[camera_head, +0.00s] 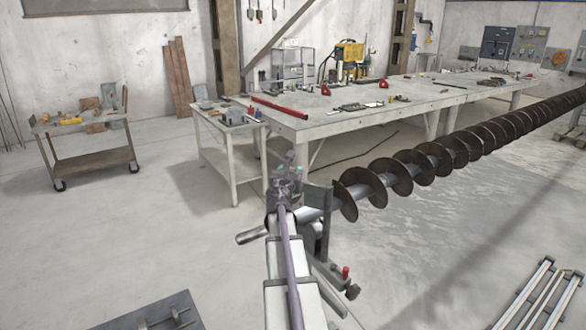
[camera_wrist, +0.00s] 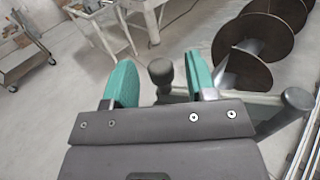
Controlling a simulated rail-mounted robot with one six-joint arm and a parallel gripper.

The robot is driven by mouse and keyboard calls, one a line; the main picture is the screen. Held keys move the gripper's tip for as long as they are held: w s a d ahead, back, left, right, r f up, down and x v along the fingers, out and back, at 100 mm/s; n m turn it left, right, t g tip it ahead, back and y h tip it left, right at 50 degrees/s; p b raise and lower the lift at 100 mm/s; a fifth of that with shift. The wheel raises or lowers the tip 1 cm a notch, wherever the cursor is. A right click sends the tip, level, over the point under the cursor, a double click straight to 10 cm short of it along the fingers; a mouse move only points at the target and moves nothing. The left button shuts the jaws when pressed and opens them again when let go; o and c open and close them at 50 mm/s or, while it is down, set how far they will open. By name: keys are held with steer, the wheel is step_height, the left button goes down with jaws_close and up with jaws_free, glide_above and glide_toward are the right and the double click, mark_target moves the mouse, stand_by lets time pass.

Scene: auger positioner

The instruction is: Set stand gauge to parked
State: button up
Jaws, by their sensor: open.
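My gripper (camera_wrist: 165,78) shows in the wrist view as two teal fingers, spread apart. A dark round-ended knob on a short stem (camera_wrist: 160,72) stands between them in the picture; I cannot tell how deep it sits or whether a finger touches it. In the head view my gripper (camera_head: 290,172) is beside the upright dark plate of the stand (camera_head: 318,222) at the near end of the auger (camera_head: 415,172). A grey round-ended bar (camera_head: 251,236) sticks out to the left below it. I cannot tell which part is the stand gauge; my arm hides some of the stand.
A red-topped knob (camera_head: 346,272) is low on the stand's right side. A long workbench (camera_head: 350,122) and a small side table (camera_head: 222,134) stand behind. A wheeled cart (camera_head: 88,158) is at left. A metal frame (camera_head: 540,295) lies at lower right. The left floor is mostly clear.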

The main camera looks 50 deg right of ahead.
steer(key=x, duration=0.3)
steer(key=shift+w+d, duration=0.15)
steer(key=shift+d, duration=0.2)
steer(key=shift+a, duration=0.1)
jaws_close()
